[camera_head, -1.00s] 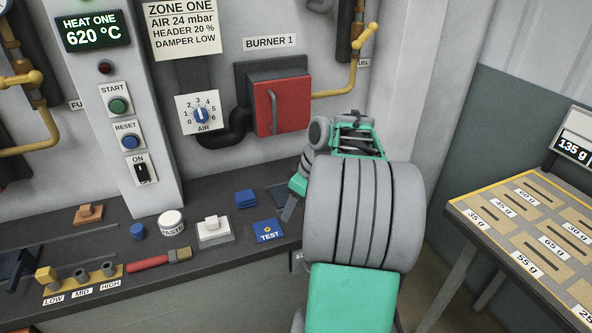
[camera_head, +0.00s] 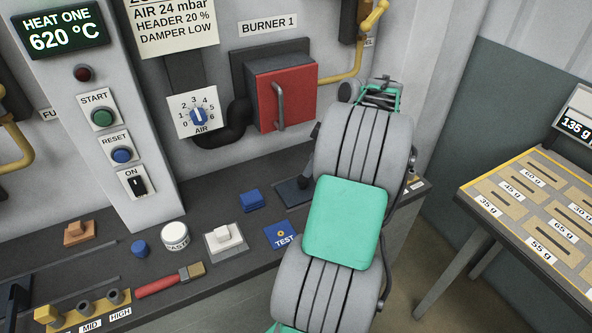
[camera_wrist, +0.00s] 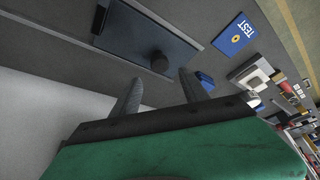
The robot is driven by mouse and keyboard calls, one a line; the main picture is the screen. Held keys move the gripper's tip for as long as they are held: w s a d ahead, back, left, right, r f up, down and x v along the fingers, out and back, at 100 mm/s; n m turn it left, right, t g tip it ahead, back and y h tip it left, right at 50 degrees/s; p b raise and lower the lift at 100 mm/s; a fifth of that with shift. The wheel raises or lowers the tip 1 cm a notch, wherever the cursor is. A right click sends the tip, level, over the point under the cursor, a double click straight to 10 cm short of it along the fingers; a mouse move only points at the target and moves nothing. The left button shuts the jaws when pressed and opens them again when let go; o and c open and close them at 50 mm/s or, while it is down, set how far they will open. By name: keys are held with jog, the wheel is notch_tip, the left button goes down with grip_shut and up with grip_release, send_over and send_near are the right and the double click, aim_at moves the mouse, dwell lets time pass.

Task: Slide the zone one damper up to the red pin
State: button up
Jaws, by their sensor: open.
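Contact cannot be told. In the head view, part of this dark plate (camera_head: 290,193) shows left of my arm, which hides most of my gripper. I cannot make out a red pin in either view.
A blue TEST card (camera_head: 281,235), white switch block (camera_head: 225,240), white PASTE tub (camera_head: 174,236), blue blocks (camera_head: 251,200) and red-handled brush (camera_head: 168,281) lie left of my arm. A yellow peg rack (camera_head: 88,309) is front left. The red burner door (camera_head: 283,94) stands behind.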

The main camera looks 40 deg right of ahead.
aim_at(303, 178)
jog(key=x, duration=0.6)
jog(key=shift+f, duration=0.45)
jog(key=shift+a, duration=0.1)
grip_shut()
dwell(0.8)
